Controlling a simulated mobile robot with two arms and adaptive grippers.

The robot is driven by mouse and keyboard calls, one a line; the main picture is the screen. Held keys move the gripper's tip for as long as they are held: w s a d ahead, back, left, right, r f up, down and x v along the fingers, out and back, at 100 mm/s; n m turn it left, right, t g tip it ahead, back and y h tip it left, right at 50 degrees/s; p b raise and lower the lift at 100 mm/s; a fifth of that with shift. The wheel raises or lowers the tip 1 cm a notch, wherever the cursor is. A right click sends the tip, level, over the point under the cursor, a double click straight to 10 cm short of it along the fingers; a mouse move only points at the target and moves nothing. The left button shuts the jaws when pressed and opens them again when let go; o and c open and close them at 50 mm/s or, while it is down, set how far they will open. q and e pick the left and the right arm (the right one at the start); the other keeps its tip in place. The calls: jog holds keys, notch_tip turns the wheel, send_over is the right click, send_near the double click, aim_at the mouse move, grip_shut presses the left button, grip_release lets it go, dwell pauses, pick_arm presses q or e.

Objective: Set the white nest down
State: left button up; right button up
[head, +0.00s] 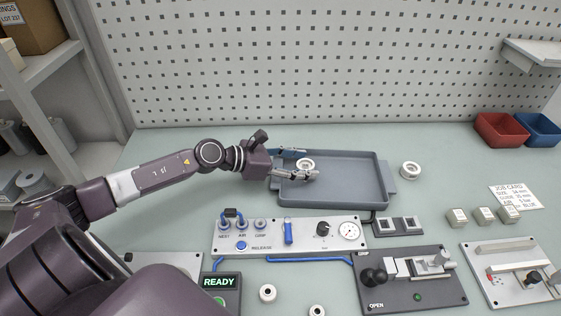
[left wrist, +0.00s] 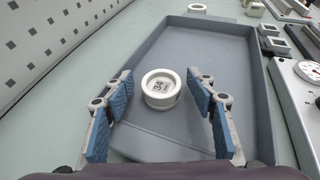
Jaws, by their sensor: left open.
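The white nest (head: 306,161) is a short round ring-like piece inside the grey tray (head: 345,197), near its left end. My right gripper is not in view.
A second white ring (head: 410,170) lies right of the tray. Two more (head: 267,293) (head: 317,311) lie at the front. A control panel (head: 290,236) and clamp fixture (head: 410,281) stand before the tray. Red (head: 501,130) and blue bins (head: 540,130) stand back right.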

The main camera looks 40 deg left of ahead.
pick_arm(q)
jog(key=b+v, duration=0.1)
jog(key=v, duration=0.3)
jog(key=shift+s+f, duration=0.1)
jog(key=shift+s, duration=0.15)
jog(key=shift+p+v, duration=0.6)
jog(key=shift+v, duration=2.95)
